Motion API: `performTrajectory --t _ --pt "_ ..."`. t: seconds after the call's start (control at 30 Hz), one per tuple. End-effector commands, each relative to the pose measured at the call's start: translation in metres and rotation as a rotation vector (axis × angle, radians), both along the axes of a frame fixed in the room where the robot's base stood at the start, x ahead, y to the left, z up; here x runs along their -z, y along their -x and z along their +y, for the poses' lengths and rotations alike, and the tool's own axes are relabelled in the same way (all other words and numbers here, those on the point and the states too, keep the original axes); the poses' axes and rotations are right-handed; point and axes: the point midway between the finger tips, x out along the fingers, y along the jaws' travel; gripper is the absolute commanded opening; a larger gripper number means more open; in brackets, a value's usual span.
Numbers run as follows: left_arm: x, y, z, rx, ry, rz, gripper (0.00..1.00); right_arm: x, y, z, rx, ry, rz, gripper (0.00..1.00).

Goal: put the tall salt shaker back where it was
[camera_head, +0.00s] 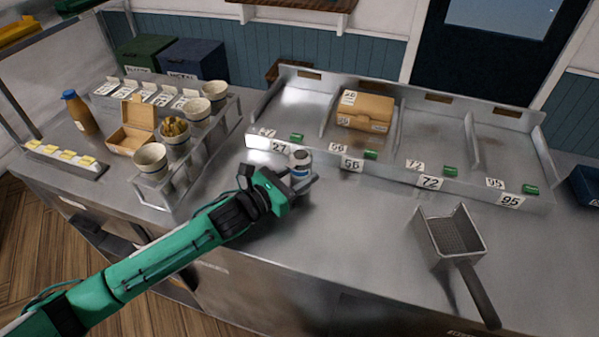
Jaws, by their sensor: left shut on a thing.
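The tall salt shaker (300,161) is a pale cylinder with a blue band and a grey top. It is upright at the front edge of the numbered chute, near the label 27. My left gripper (299,183) is shut on it, low on its body. The fingers and the shaker's lower part overlap, so I cannot tell whether its base touches the counter. My right gripper does not show.
A metal scoop (453,235) lies on the counter at right. A carton box (365,112) sits in the chute marked 56. A rack holds several cups (150,160) at left, beside an open carton (131,128) and a bottle (80,112). The middle counter (350,220) is clear.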

Motion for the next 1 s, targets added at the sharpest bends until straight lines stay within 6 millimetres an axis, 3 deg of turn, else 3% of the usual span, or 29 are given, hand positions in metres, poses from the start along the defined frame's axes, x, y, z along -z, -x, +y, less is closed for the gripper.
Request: performTrajectory --t 0.27,0.3,0.4,0.77,1.0 --pt "0.003 0.0 0.0 0.0 0.001 -0.002 0.07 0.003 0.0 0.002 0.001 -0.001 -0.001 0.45" --pt "0.002 0.0 0.0 0.0 0.0 -0.001 0.51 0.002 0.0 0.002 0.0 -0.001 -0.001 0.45" --pt "0.002 0.0 0.0 0.0 0.001 -0.001 0.67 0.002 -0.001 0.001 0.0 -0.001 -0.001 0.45" --pt "-0.003 0.0 0.001 0.0 0.0 0.0 0.67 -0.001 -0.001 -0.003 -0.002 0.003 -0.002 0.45" --pt "0.002 0.023 0.028 -0.001 -0.003 -0.002 0.67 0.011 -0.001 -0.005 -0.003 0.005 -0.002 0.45"
